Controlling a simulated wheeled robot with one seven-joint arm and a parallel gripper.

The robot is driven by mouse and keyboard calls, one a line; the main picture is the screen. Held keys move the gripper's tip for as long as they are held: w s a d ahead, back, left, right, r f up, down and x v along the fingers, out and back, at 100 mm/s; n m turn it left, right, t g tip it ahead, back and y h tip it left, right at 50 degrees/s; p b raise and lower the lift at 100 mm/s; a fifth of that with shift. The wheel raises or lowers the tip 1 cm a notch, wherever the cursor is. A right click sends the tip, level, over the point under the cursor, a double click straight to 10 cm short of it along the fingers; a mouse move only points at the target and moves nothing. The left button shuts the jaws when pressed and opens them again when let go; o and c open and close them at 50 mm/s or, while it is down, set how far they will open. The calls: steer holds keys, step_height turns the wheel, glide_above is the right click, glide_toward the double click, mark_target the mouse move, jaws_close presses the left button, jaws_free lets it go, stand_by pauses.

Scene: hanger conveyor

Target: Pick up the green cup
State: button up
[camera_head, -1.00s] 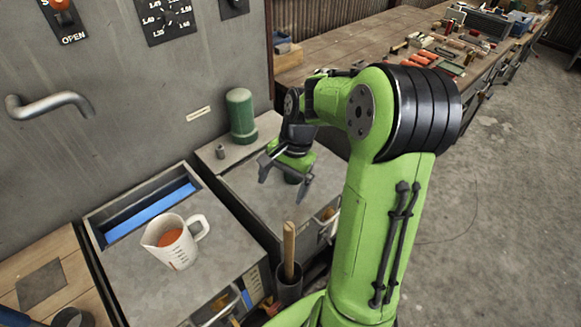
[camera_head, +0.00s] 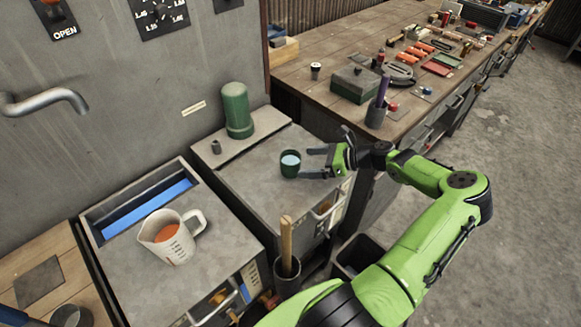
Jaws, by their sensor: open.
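The green cup (camera_head: 290,164) stands upright on the grey cabinet top in the middle of the view. It is small and dark green, and its inside looks pale blue. My gripper (camera_head: 308,163) is open, just right of the cup, with its two fingers pointing left toward it. The lower fingertip is close to the cup's right side; I cannot tell whether it touches. Nothing is held between the fingers.
A green cylinder (camera_head: 237,111) and a small grey piece (camera_head: 216,147) stand on the ledge behind. A white measuring jug (camera_head: 168,238) with orange contents stands on the left cabinet. A wooden handle (camera_head: 286,242) rises in front. The cluttered workbench (camera_head: 318,92) lies behind my gripper.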

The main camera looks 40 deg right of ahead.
steer(key=x, duration=0.4)
steer(key=b+x, duration=0.1)
steer(key=x, duration=0.2)
steer(key=shift+w+a+f, duration=0.2)
steer(key=shift+f, duration=0.2)
steer(key=c, duration=1.2)
